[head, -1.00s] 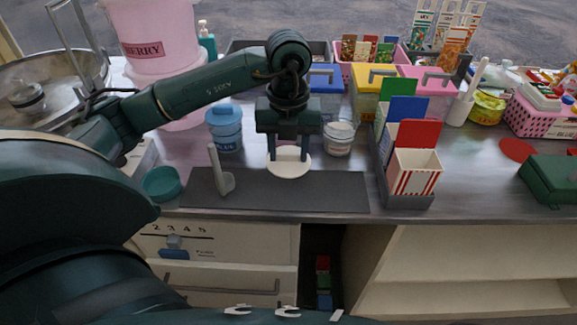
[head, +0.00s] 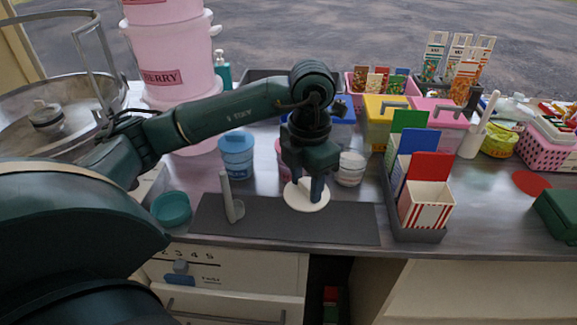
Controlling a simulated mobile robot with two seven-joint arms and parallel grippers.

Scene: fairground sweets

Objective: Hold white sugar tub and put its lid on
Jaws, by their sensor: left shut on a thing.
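The white sugar tub (head: 350,170) stands open-topped on the counter behind the dark mat, just right of my left gripper. Its label is too small to read. A round white lid (head: 296,201) is flat at the back edge of the mat, left of and nearer than the tub. My left gripper (head: 307,194) points down at the lid's middle, with its fingers close together and shut on it. The grasped part is hidden by the fingers. I cannot tell whether the lid touches the mat.
On the dark mat (head: 345,224) stands a white scoop (head: 232,205). A blue tub (head: 236,158) is behind it, and a teal bowl (head: 171,208) is at the left. A rack with a striped box (head: 426,206) stands to the right. A pink tub (head: 281,148) is partly hidden behind my gripper.

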